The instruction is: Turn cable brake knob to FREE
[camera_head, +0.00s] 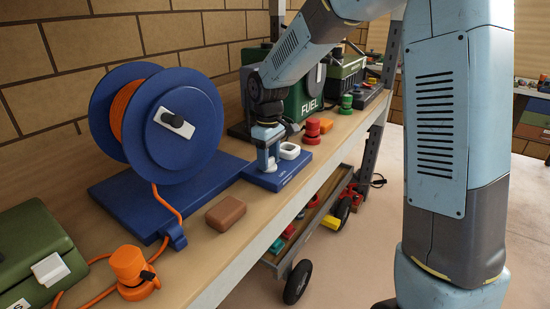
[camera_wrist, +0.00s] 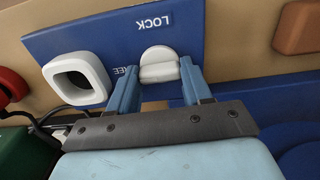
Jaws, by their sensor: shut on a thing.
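The cable brake knob (camera_wrist: 158,69) is white, with a rounded top and a raised bar, and stands on a blue base plate (camera_wrist: 100,35) in the wrist view. The plate is lettered LOCK above the knob, upside down, and a partly hidden label ending in EE is at its left. My gripper (camera_wrist: 160,88) is shut on the knob, one blue finger at each side. I cannot tell which label the knob points to. In the head view my gripper (camera_head: 267,158) reaches down to the blue plate (camera_head: 262,182) on the shelf and mostly hides the knob.
A white square ring (camera_wrist: 77,78) stands on the plate close beside the knob. A blue cable reel (camera_head: 180,120) with orange cable is to the left. A brown block (camera_head: 226,213) lies in front. Red knobs (camera_head: 312,130) and a green FUEL can (camera_head: 308,100) stand behind.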

